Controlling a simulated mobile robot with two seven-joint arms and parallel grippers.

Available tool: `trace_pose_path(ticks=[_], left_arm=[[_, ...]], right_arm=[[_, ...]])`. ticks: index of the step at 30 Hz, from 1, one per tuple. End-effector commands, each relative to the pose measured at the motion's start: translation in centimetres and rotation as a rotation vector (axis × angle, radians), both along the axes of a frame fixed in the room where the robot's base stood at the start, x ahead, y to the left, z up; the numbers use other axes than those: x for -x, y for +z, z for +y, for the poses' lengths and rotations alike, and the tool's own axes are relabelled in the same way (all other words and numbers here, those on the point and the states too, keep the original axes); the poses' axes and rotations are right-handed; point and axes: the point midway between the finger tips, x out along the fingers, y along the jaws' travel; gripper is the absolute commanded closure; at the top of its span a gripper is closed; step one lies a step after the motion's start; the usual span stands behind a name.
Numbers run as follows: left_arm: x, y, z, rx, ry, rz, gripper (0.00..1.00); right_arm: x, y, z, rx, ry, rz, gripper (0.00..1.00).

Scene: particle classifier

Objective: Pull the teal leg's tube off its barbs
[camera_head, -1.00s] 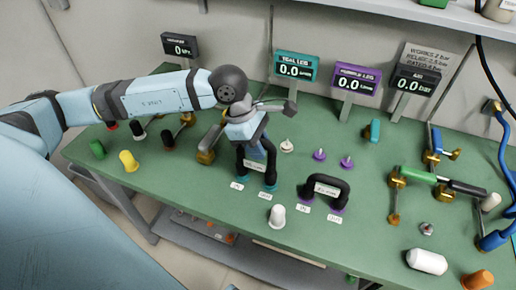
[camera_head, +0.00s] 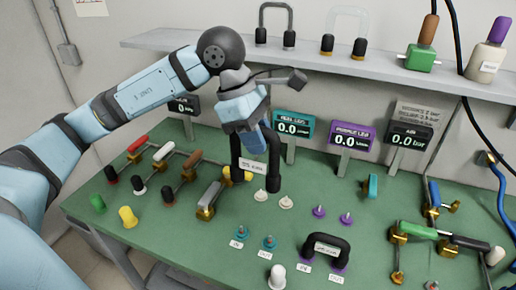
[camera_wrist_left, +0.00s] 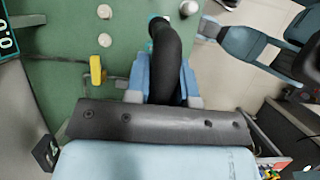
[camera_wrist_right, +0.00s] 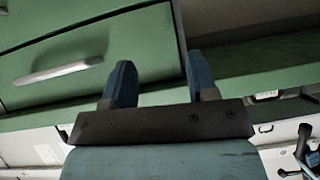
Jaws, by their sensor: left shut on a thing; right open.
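The teal leg's tube (camera_head: 273,172) is a black U-shaped tube with a white label, held above the bench. My left gripper (camera_head: 254,145) is shut on the tube; in the left wrist view the tube (camera_wrist_left: 166,60) sits between the blue fingers (camera_wrist_left: 166,85). Two teal barbs (camera_head: 237,233) (camera_head: 269,242) stand bare on the bench, with small tags in front. The tube's ends are apart from them. My right gripper (camera_wrist_right: 160,88) is open and empty, in front of green drawers in the right wrist view.
Another black tube (camera_head: 326,246) sits on purple barbs at the right. A white cap (camera_head: 277,276) stands in front. Teal (camera_head: 293,127) and purple (camera_head: 351,138) displays stand behind.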

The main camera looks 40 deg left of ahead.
Motion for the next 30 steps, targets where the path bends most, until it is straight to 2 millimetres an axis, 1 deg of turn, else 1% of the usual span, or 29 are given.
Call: trace_pose_path(ticks=[13,30], left_arm=[[0.0,0.4,0.0,0.001,0.0,0.0,1.0],[0.0,3.2,0.0,0.001,0.001,-0.001,1.0]], right_arm=[[-0.1,0.2,0.0,0.0,-0.001,-0.001,0.47],[-0.1,1.8,0.0,0.0,0.0,-0.001,0.47]])
